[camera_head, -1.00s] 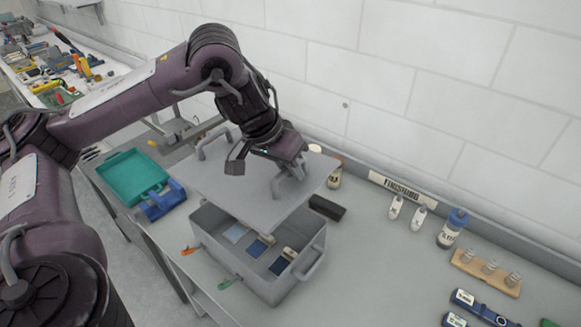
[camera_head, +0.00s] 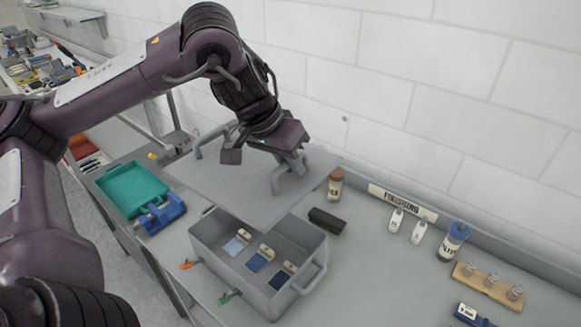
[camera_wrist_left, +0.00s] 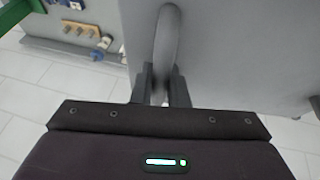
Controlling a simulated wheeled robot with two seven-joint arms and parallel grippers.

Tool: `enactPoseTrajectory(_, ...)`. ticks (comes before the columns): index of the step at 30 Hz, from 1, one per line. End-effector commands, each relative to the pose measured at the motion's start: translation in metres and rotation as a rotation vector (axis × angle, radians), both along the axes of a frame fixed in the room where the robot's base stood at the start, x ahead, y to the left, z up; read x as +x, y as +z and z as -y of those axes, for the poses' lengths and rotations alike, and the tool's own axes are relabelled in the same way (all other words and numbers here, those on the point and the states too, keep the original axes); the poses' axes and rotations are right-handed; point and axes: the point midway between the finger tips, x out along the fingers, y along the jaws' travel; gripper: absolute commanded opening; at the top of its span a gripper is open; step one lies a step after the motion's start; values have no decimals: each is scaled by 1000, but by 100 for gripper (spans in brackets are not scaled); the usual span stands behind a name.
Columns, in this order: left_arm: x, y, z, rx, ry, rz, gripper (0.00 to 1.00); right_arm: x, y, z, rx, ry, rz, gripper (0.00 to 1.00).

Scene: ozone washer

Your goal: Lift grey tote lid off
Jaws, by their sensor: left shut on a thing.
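The grey tote lid (camera_head: 235,185) is a flat panel with two arched handles. It hangs in the air above and behind the open grey tote (camera_head: 262,287), apart from its rim in the head view. My left gripper (camera_head: 293,170) is shut on the lid's right-hand handle. In the left wrist view the gripper (camera_wrist_left: 162,90) has its fingers on both sides of that curved handle (camera_wrist_left: 169,40), with the lid (camera_wrist_left: 240,50) behind it. The tote stands on the bench with several small labelled blocks and blue and pale pads inside. My right gripper is not in view.
A teal tray (camera_head: 133,190) and a blue item (camera_head: 163,213) sit left of the tote. A dark block (camera_head: 326,219) and a brown-capped bottle (camera_head: 335,185) stand behind it. Bottles and a wooden rack (camera_head: 488,286) are at right. The bench front right of the tote is clear.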

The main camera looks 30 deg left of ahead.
Motion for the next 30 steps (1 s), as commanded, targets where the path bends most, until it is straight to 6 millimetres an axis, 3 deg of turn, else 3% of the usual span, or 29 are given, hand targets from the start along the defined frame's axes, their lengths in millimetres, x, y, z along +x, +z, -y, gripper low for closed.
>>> enactPoseTrajectory(21,0,37,0,1,-1,4,0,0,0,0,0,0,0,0)
enactPoseTrajectory(30,0,41,0,1,1,2,0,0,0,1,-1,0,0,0)
